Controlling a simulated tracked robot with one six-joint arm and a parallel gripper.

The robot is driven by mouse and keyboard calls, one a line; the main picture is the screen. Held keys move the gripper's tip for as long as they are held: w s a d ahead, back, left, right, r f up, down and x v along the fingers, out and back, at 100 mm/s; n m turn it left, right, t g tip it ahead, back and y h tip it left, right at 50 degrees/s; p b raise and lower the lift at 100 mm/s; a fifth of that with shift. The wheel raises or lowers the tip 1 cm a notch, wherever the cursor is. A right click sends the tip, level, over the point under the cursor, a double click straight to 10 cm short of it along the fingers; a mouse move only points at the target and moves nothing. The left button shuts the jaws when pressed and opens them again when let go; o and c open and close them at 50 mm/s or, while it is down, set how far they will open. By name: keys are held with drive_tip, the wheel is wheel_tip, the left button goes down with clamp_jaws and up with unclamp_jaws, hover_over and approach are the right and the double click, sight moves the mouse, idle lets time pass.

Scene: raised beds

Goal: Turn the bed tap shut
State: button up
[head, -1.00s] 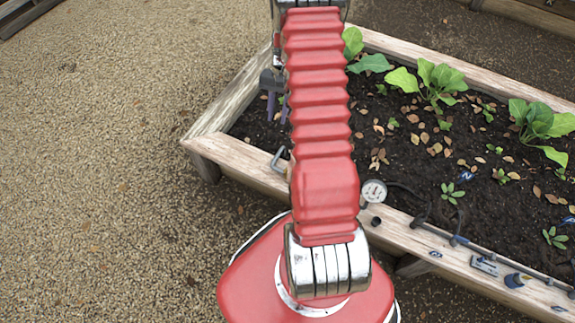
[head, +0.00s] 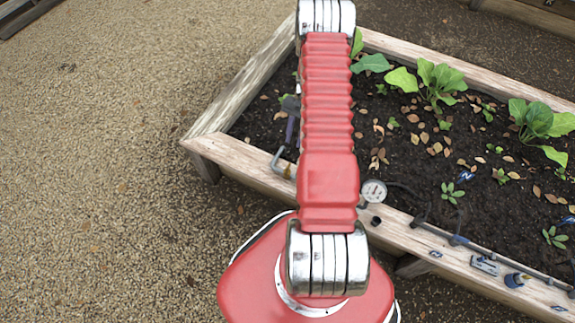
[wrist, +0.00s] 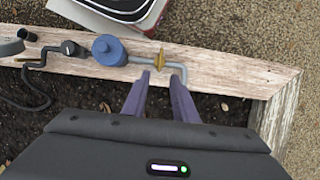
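The bed tap has a small brass-coloured lever (wrist: 160,58) on a grey pipe along the bed's wooden rim. The pipe ends in a bent spout (wrist: 182,72), which also shows in the head view (head: 279,160). My gripper (wrist: 161,74) is open, with two purple fingers apart and nothing between them. In the wrist view the lever lies just beyond the fingertips, roughly in line with the gap. I cannot tell whether they touch. In the head view my arm hides the lever, and only part of a finger shows, just above the spout.
A blue round fitting (wrist: 108,50) sits on the same pipe beside the lever. A pressure gauge (head: 374,191) and dark hoses line the rim. The raised bed (head: 240,165) holds soil and leafy plants (head: 437,80). Open gravel (head: 100,190) lies to the left.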

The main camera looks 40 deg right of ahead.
sight(288, 168)
drive_tip(key=x, duration=1.3)
drive_tip(key=shift+a+f, duration=0.15)
drive_tip(key=shift+f, duration=0.1)
drive_tip(key=shift+c, duration=0.2)
clamp_jaws()
drive_tip(key=shift+a, duration=0.1)
